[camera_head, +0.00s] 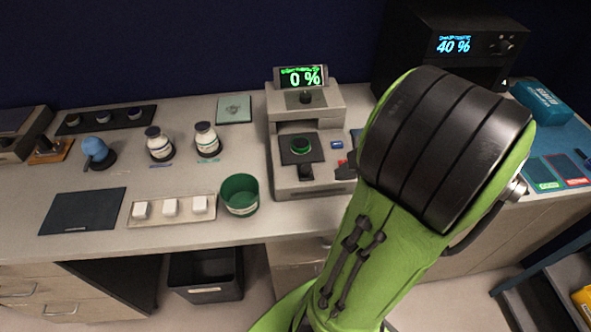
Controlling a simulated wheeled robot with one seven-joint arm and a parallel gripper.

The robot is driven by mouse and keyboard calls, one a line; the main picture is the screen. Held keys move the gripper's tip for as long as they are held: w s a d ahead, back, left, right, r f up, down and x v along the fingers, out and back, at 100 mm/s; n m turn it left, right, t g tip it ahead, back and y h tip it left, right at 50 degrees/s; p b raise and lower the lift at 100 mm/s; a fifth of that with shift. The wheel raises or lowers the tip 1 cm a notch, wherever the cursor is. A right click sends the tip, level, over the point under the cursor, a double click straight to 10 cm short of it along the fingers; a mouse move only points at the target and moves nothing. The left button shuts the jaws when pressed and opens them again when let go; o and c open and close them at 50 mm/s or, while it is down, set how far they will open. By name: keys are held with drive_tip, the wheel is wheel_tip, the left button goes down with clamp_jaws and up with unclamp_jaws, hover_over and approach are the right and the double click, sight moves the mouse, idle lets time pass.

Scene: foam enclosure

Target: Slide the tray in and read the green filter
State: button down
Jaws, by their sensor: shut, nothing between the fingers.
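The reader (283,182) is a light grey instrument standing on the bench at picture centre. Its display (302,78) shows "0 %" in green. The tray (287,155) is a dark square plate in front of the reader's raised housing, with a dark handle (305,172) toward the front. The green filter (301,145) lies on the tray as a round green disc in a dark ring. A blue button (337,144) and a small red part (342,162) are right of the tray. My green-sleeved arm fills the right foreground; my gripper does not show.
A green cup (239,193), a strip with white blocks (172,220), and two bottles (207,140) stand left of the reader. A dark mat (82,211) lies farther left. A black device (440,25) reading "40 %" stands back right. My arm hides the bench right of the reader.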

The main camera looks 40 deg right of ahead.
sight(305, 138)
drive_tip(key=w+d+r+x, duration=0.1)
drive_tip(key=w+x, duration=0.1)
drive_tip(key=x, duration=1)
drive_tip(key=shift+d+b, duration=0.35)
drive_tip(key=shift+d, duration=0.2)
drive_tip(key=shift+w+r, duration=0.1)
drive_tip(key=shift+w, duration=0.05)
drive_tip(key=w+d, duration=0.3)
drive_tip(key=w, duration=0.1)
drive_tip(key=w+d, duration=0.2)
drive_tip(key=w, duration=0.2)
drive_tip(key=w+d, duration=0.3)
drive_tip(key=w, duration=0.1)
drive_tip(key=shift+w+d, duration=0.3)
drive_tip(key=shift+d+r, duration=0.1)
drive_tip(key=shift+w, duration=0.1)
